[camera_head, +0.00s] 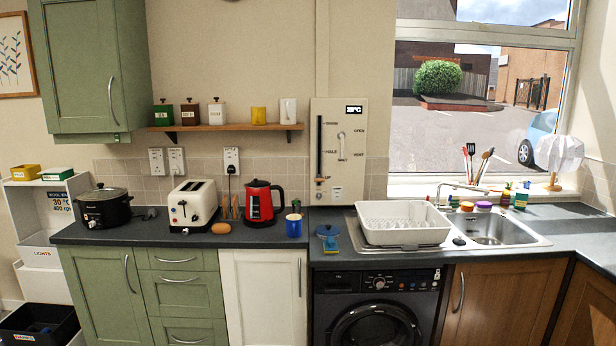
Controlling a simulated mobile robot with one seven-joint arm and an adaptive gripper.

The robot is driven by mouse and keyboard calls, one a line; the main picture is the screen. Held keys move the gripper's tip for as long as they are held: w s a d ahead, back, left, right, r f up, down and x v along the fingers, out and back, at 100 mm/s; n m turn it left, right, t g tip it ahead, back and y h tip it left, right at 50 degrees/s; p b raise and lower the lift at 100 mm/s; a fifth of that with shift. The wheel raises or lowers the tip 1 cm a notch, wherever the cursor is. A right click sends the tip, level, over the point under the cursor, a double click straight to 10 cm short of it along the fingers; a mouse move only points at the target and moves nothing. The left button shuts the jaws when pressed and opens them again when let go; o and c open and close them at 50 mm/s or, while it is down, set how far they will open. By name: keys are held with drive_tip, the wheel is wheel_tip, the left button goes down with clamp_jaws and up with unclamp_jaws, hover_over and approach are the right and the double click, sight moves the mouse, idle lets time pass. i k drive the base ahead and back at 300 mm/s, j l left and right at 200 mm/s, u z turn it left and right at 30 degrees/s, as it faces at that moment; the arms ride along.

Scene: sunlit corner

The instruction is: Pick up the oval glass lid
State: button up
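A black slow cooker (107,214) stands at the left end of the dark worktop. An oval glass lid (103,194) lies on top of it, looking dark, with a small knob at its middle. The lid seems to sit flat on the cooker's rim, though it is small in this view. My gripper is not in view, so I cannot see its state.
A cream toaster (192,204) and a red kettle (263,203) stand right of the cooker. A shelf (225,127) and green wall cupboard (90,62) hang above. A white dish rack (402,222) stands beside the sink (490,230).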

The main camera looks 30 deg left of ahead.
sight(101, 191)
drive_tip(key=u, duration=2.4)
drive_tip(key=i+j+u, duration=0.1)
drive_tip(key=i+u, duration=0.2)
drive_tip(key=i, duration=0.55)
drive_tip(key=i+u, duration=0.1)
drive_tip(key=i, duration=1.1)
drive_tip(key=i+z, duration=0.25)
drive_tip(key=i, duration=0.3)
drive_tip(key=i+j+z, duration=0.2)
drive_tip(key=i, duration=0.35)
drive_tip(key=i+j+z, duration=0.2)
drive_tip(key=i+z, duration=0.3)
drive_tip(key=i+j+z, duration=0.25)
drive_tip(key=z, duration=0.2)
drive_tip(key=i+j+z, duration=0.25)
drive_tip(key=j+z, duration=0.25)
drive_tip(key=j, duration=0.1)
